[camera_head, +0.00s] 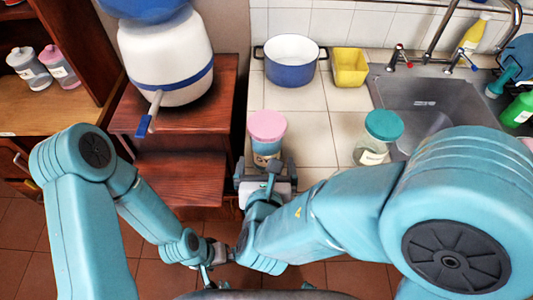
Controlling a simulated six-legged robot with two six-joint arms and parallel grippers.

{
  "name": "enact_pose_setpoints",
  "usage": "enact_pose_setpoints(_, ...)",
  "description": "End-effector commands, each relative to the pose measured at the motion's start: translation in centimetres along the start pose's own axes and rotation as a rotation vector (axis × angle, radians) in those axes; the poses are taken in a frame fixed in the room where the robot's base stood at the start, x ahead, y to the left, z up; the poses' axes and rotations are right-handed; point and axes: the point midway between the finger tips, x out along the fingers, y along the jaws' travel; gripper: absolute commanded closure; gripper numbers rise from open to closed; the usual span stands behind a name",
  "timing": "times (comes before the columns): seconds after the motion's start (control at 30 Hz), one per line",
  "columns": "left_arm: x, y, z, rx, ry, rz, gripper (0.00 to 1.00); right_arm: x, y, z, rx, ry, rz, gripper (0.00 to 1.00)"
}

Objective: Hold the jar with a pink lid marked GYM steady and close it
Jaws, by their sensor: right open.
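The jar with a pink lid (267,126) stands upright near the front edge of the tiled counter. Its body is bluish with a pale label whose writing I cannot read, and its lower part is partly hidden. The pink lid sits on top; I cannot tell how tightly. My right gripper (265,172) is open at the near side of the jar, low down, with a finger towards each side of it. I cannot tell whether it touches the jar. My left gripper (213,256) is low in front of the counter, away from the jar; its jaws are too small and hidden to read.
A teal-lidded jar (373,149) stands to the right on the counter. A blue pot (291,72) and a yellow container (350,68) are behind. The sink (425,100) is at the right. A white-and-blue dispenser (165,58) stands on a wooden stand (215,99) at the left.

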Motion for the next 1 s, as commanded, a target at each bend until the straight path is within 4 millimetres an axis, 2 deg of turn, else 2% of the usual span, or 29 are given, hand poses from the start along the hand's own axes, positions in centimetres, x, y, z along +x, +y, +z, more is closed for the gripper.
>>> enact_pose_setpoints(0.1, 0.2, -0.1, 0.0, 0.000, 0.000, 0.000, 0.00, -1.6, 0.1, 0.0, -0.001, -0.002, 0.002, 0.00)
enact_pose_setpoints(0.27, 0.2, -0.1, 0.0, 0.000, 0.000, 0.000, 0.00, -2.6, 0.0, 0.0, -0.001, 0.000, 0.000, 0.00)
enact_pose_setpoints(0.87, 0.2, -0.1, 0.0, 0.000, 0.000, 0.000, 0.00, -2.6, 0.0, 0.0, 0.000, 0.001, -0.001, 0.00)
enact_pose_setpoints(1.0, -0.1, 0.0, 0.0, 0.000, 0.000, 0.000, 0.00, -2.2, -1.1, -0.6, 0.033, 0.044, -0.038, 0.00)
